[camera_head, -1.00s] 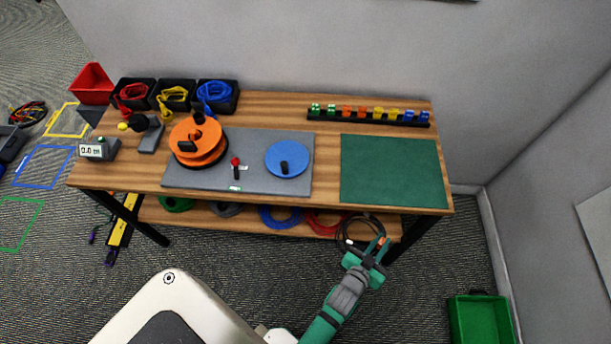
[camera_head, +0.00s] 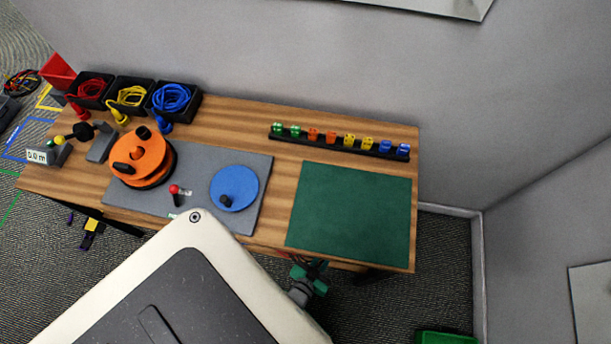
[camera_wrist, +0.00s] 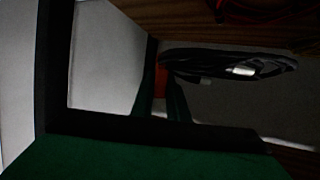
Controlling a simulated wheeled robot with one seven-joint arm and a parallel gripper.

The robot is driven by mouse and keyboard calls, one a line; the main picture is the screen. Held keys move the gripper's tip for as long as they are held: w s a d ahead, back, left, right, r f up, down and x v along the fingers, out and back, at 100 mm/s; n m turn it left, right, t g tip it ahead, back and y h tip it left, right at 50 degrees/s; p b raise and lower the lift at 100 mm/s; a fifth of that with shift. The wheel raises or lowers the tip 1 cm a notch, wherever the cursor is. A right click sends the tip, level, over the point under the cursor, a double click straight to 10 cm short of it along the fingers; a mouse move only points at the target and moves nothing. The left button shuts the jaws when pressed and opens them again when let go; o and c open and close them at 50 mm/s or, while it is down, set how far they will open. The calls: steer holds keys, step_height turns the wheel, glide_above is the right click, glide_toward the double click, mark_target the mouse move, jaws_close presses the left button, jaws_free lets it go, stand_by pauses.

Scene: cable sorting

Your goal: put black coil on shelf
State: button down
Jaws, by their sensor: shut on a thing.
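The black coil (camera_wrist: 230,62) shows in the wrist view as a dark looped bundle with a small pale patch. My gripper (camera_wrist: 162,85) is shut on its left end. In the head view my gripper (camera_head: 312,266) is low at the bench's front edge, below the green mat, partly behind my own body; the coil cannot be made out there. A brown wooden surface (camera_wrist: 180,14) with a red cable crosses the top of the wrist view and looks like the lower shelf. The coil appears apart from it. The shelf is hidden in the head view.
The wooden bench (camera_head: 275,225) carries an orange reel (camera_head: 140,158), a blue disc (camera_head: 234,188), a green mat (camera_head: 352,210) and a row of coloured connectors (camera_head: 340,140). Black bins with cables stand at the back left. A green bin (camera_head: 445,338) is on the floor at right.

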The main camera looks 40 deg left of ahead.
steer(key=w+d+f, duration=0.1)
steer(key=w+f, duration=0.2)
steer(key=w, duration=0.1)
steer(key=w+d+f, duration=0.1)
steer(key=w+f, duration=0.2)
steer(key=w, duration=0.1)
steer(key=w+d+f, duration=0.2)
steer(key=w+f, duration=0.1)
steer(key=w, duration=0.2)
steer(key=shift+d, duration=0.1)
steer(key=shift+w+d+f, duration=0.2)
steer(key=shift+w+f, duration=0.05)
steer(key=shift+f, duration=0.25)
steer(key=shift+s+f, duration=0.1)
steer(key=shift+f, duration=1.35)
steer(key=shift+f, duration=0.15)
steer(key=c, duration=1.7)
jaws_free()
